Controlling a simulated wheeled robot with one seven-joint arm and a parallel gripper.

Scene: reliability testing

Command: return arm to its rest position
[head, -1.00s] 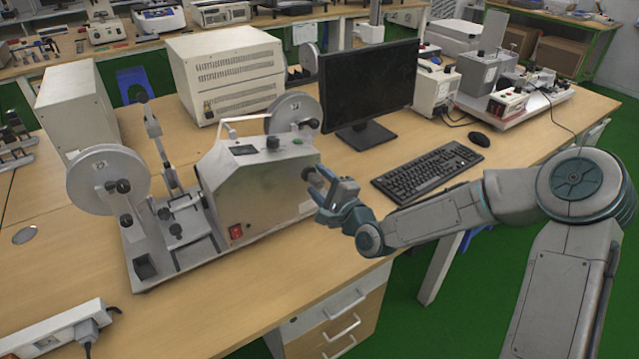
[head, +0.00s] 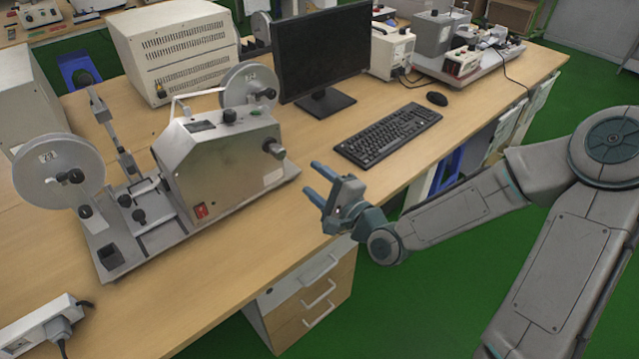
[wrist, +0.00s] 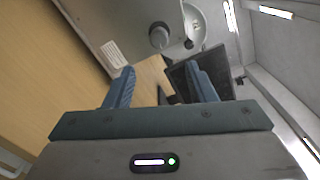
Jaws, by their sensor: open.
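My gripper (head: 314,183) is open and empty in the head view. It is out by the front edge of the wooden desk, in front of the metal reel machine (head: 220,165) and left of the keyboard (head: 388,134). It looks apart from both. In the wrist view my two blue fingers (wrist: 163,88) are spread, with nothing between them. Beyond them the wrist view shows the machine's knob (wrist: 158,37), a reel (wrist: 195,22) and the dark monitor. My arm reaches in from the right, bent at the elbow.
The desk (head: 80,315) holds a monitor (head: 322,55), a mouse (head: 437,99), a beige cabinet (head: 178,50) and a power strip (head: 38,328). Drawers (head: 303,305) are below its front edge. Green floor (head: 425,300) lies open beneath my arm.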

